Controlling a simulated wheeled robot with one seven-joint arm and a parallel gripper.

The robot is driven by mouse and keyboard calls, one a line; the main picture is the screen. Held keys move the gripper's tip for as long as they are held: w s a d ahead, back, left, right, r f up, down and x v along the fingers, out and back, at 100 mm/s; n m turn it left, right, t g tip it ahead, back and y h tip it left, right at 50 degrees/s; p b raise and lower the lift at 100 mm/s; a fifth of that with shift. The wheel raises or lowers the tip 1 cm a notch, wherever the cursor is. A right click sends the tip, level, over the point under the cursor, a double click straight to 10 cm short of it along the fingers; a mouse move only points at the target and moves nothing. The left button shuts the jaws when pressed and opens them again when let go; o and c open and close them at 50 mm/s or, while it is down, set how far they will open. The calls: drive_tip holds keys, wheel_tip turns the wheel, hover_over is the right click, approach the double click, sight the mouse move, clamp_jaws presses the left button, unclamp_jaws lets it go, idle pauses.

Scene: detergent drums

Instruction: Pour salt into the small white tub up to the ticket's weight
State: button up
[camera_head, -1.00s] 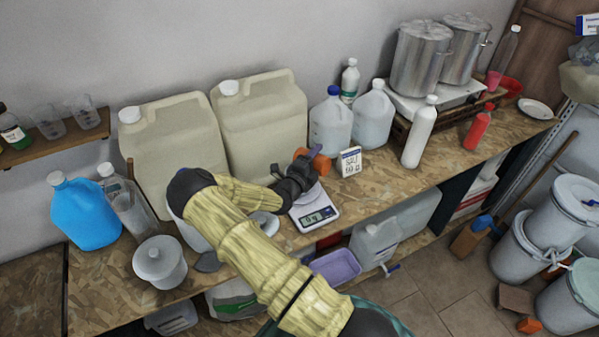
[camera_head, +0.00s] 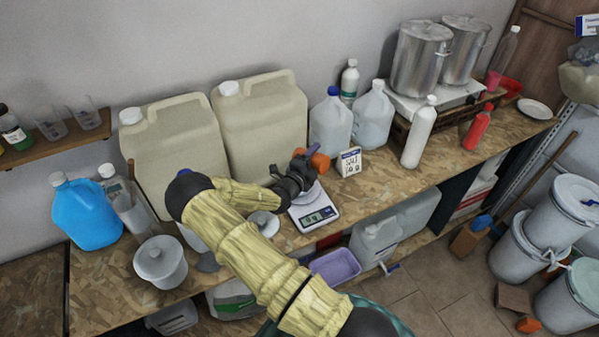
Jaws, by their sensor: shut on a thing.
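My gripper (camera_head: 299,176) is shut on an orange scoop-like thing (camera_head: 319,160), held above the kitchen scale (camera_head: 325,226) on the bench. A dull purple handle-like piece (camera_head: 313,146) sticks up beside the orange part. The scale's display (camera_head: 318,217) is lit, but its digits are too small to read surely. A pale tub seems to stand on the scale, mostly hidden behind my gripper. The white ticket (camera_head: 350,162) stands behind and right of the scale; its top line looks like "SALT", the number is unclear. No falling salt can be made out.
Two large beige canisters (camera_head: 262,120) stand behind my gripper. A white bottle (camera_head: 419,134) stands right of the ticket. The bench between scale and bottle is mostly clear.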

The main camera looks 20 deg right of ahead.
drive_tip(key=shift+w+a+r+n, duration=0.1)
drive_tip(key=shift+w+r+n, duration=0.15)
drive_tip(key=shift+n, duration=0.25)
idle(2.6)
drive_tip(key=shift+s+f, duration=0.2)
drive_tip(key=m, duration=0.1)
drive_tip(key=s+m+b, duration=0.1)
drive_tip(key=m, duration=0.1)
drive_tip(key=shift+d, duration=0.4)
drive_tip(key=shift+r+m, duration=0.1)
drive_tip(key=shift+m, duration=0.3)
